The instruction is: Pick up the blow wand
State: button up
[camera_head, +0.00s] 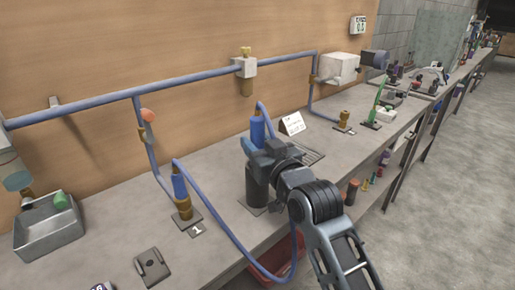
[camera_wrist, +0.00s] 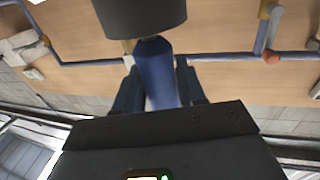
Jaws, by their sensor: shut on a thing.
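The blow wand (camera_head: 257,131) shows as a blue upright grip with a blue hose curving from its top. It stands over a dark cylindrical holder (camera_head: 257,185) on a small base plate. My gripper (camera_head: 249,147) is shut on the blue grip from the right. In the wrist view the blue wand (camera_wrist: 156,75) sits between the two fingers (camera_wrist: 158,88), its end meeting the dark cylinder (camera_wrist: 140,15). Whether its tip is inside the holder cannot be told.
A second blue-topped brass fitting (camera_head: 181,192) stands to the left on a plate, with a hose looping toward the bench front. A metal tray (camera_head: 48,228) is at the left. A white card (camera_head: 291,123) stands behind my gripper. A red bin (camera_head: 276,263) is below the bench edge.

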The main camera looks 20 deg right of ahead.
jog(key=c, duration=0.5)
jog(key=shift+r, duration=0.1)
jog(key=shift+c, duration=0.2)
